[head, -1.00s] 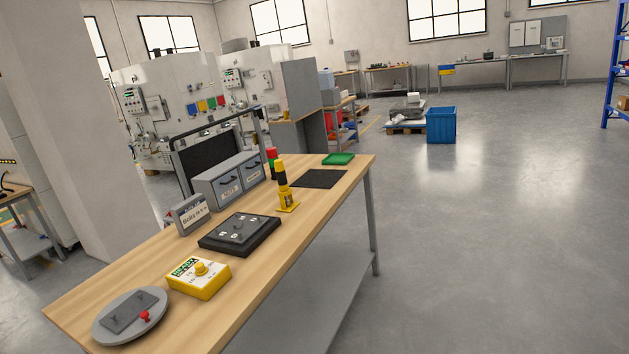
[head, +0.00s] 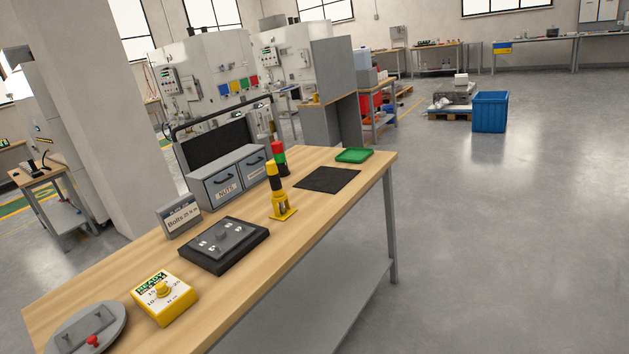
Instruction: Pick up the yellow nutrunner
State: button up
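The yellow nutrunner (head: 279,200) stands upright on the wooden workbench (head: 330,205), near its right long edge. It is yellow with a black band and sits on a small yellow base; I cannot tell where tool and stand divide. A red, green and black stack light stands just behind it. My gripper is not in view, so its state is hidden.
On the bench are a black fixture plate (head: 224,245), a yellow control box (head: 163,298), a grey round plate (head: 88,330), a bolts box (head: 180,217), a nuts drawer unit (head: 225,180), a black mat (head: 328,179) and a green tray (head: 354,155).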

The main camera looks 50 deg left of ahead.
aim_at(273, 175)
jog(key=u, duration=0.15)
jog(key=i, duration=1.3)
jog(key=u, duration=0.7)
jog(key=i, duration=1.25)
jog(key=u, duration=1.3)
jog(key=i, duration=0.95)
jog(key=u, duration=0.55)
